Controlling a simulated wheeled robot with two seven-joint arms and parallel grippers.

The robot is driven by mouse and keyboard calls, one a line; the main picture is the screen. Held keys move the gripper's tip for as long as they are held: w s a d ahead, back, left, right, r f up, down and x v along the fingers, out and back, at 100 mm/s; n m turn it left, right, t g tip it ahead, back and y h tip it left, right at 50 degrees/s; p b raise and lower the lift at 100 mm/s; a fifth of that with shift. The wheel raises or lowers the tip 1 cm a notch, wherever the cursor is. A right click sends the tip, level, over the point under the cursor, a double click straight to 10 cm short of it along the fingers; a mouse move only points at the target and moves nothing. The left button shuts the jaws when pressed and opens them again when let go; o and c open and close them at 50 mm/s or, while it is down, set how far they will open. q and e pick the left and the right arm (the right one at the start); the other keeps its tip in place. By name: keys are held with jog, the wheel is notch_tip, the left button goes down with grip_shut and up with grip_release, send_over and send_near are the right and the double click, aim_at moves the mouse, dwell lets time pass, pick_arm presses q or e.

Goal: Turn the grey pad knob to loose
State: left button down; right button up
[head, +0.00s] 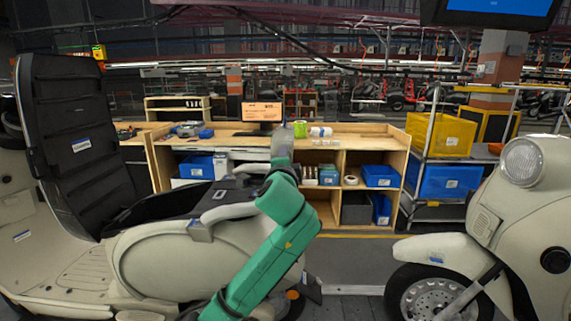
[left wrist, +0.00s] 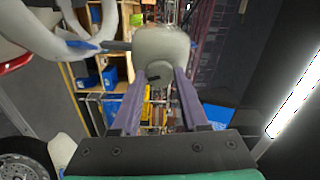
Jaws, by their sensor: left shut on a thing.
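The grey pad knob (left wrist: 160,46) is a pale, rounded piece with a small dark slot on its near face, in the left wrist view. My left gripper (left wrist: 160,78) has its two fingers around its sides and is shut on it. A grey bar (left wrist: 117,45) runs left from the knob toward the scooter's pale rail. In the head view, my green left arm rises in front of the scooter's rear; its fingers and the knob cannot be made out there. My right gripper is in neither view.
A cream scooter (head: 165,262) with its black seat raised fills the left; another scooter (head: 500,205) stands at right. Behind is a wooden workbench (head: 345,142) with blue bins and a monitor. A cart (head: 412,190) with yellow and blue crates stands right of the bench. Floor between the scooters is clear.

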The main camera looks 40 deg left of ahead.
pick_arm(q)
jog(key=n+b, duration=0.3)
jog(key=n, duration=0.9)
jog(key=shift+f+n+b, duration=0.1)
jog(key=shift+n+b, duration=0.3)
dwell(0.3)
jog(key=shift+c, duration=2.1)
grip_release()
